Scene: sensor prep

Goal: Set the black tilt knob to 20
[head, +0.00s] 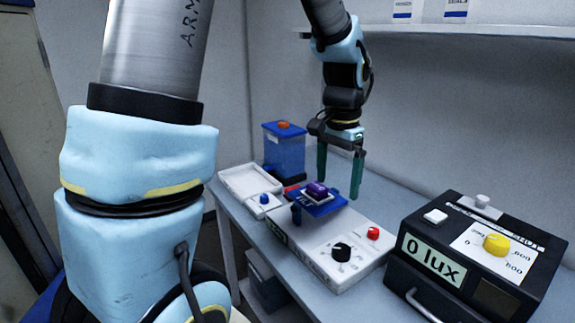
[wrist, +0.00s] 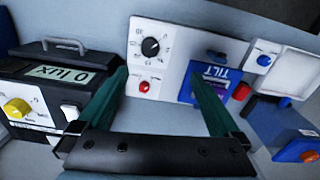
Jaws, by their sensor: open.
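The black tilt knob (head: 342,251) sits on the near part of a white panel unit (head: 325,268), with a scale printed around it. In the wrist view the knob (wrist: 151,47) shows a white pointer line, but the scale numbers are too small to read. My gripper (head: 339,188) is open and empty, with green fingers pointing down. It hangs above and behind the knob, over the back right of the unit, touching nothing that I can see. In the wrist view the knob lies beyond and between the fingertips (wrist: 161,76).
A blue tilt plate (head: 322,205) carries a purple piece (head: 316,189). A red button (head: 373,233) is beside the knob. A black lux box (head: 455,290) with a yellow knob (head: 497,244) stands right. A blue container (head: 284,150) and white tray (head: 250,178) are at the left.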

